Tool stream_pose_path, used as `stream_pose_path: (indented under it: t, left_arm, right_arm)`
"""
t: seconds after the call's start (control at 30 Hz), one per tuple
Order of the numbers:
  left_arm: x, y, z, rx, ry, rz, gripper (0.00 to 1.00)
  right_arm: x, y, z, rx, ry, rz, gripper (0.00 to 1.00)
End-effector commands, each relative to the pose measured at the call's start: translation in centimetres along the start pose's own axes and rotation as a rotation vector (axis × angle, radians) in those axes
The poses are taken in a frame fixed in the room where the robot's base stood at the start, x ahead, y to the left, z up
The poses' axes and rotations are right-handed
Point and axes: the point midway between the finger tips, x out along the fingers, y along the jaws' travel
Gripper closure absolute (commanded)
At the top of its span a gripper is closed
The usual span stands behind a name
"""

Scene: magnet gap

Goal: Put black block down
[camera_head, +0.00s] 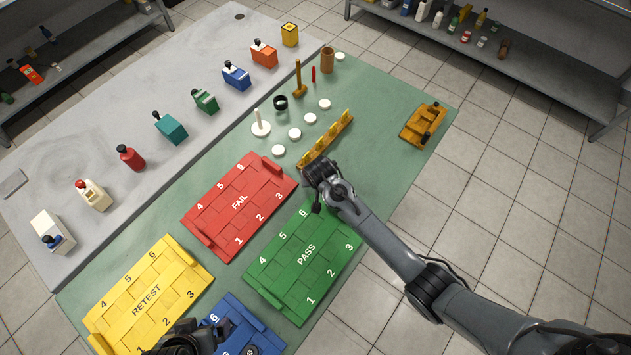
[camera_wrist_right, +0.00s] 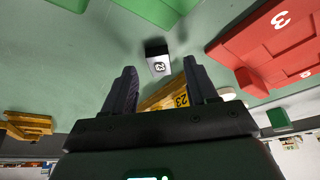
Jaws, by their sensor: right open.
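A small black block (camera_wrist_right: 157,48) with a white, marked face shows in the right wrist view, just ahead of my fingertips. My right gripper (camera_wrist_right: 160,72) is open, with its fingers on either side of the block's line and clear of it. Green mat surrounds the block in the picture. In the head view my right gripper (camera_head: 317,190) is between the wooden rack (camera_head: 326,140) and the green PASS tray (camera_head: 290,290); the block is hidden there. My left gripper (camera_head: 183,338) is at the bottom edge, over the yellow and blue trays; its jaws are unclear.
The red FAIL tray (camera_head: 215,190), yellow RETEST tray (camera_head: 120,290) and blue tray (camera_head: 262,335) lie on the green mat (camera_head: 375,100). White discs, a wooden cup (camera_head: 327,60) and a black ring (camera_head: 280,102) stand behind. Coloured bottles line the grey counter.

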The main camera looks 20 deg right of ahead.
Motion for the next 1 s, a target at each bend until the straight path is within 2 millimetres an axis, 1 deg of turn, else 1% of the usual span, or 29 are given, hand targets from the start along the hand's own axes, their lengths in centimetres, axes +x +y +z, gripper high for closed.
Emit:
stream_pose_path:
  t: [0.03, 0.13, 0.4, 0.77, 0.8, 1.0]
  left_arm:
    - [0.27, 0.06, 0.08, -0.002, 0.000, 0.002, 0.00]
    - [0.35, 0.16, 0.08, -0.006, 0.001, 0.005, 0.00]
    - [0.31, 0.25, 0.05, -0.010, 0.001, 0.008, 0.00]
    - [0.32, 0.09, 0.10, -0.003, 0.000, 0.002, 0.00]
    - [0.33, 0.06, 0.11, -0.001, 0.000, 0.001, 0.00]
    - [0.33, -0.06, 0.14, 0.003, -0.001, -0.002, 0.00]
  right_arm:
    - [0.66, 0.00, 0.10, -0.001, -0.001, 0.001, 0.43]
    - [1.20, 0.00, 0.09, -0.001, -0.001, 0.000, 0.43]
    - [1.28, 0.01, 0.04, -0.001, 0.000, 0.000, 0.43]
    - [1.28, 0.03, 0.07, -0.001, 0.000, 0.001, 0.98]
    - [1.28, 0.03, 0.07, -0.001, 0.000, 0.001, 1.00]
    - [1.26, 0.03, 0.05, -0.001, 0.000, 0.000, 1.00]
